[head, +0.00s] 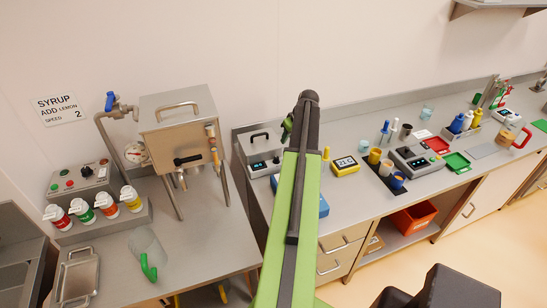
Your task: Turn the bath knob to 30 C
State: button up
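The bath looks to be the steel box (259,142) with a dark lid handle, at the left end of the long counter. Its front panel (264,168) has a small lit display and what looks like a small knob, too small to read the setting. My green and black arm (305,190) rises just right of the bath and covers the counter there. A small green and dark part shows behind the arm beside the bath. My gripper's fingers are hidden. A yellow meter (346,165) with a display stands right of the arm; its digits are not clear.
A steel hopper (181,122) on legs stands left of the bath, with a gap between the counters. A blue object (322,207) sits partly behind my arm. Cups, a grey device (417,158) and trays fill the counter to the right.

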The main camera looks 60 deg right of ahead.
aim_at(277, 158)
jog(key=b+x, duration=1.5)
jog(key=x, duration=0.2)
jog(key=shift+w+a+f, duration=0.1)
jog(key=shift+w+f, duration=0.1)
jog(key=shift+f, duration=0.05)
jog(key=shift+r, duration=0.15)
grip_shut()
jog(key=shift+a, duration=0.15)
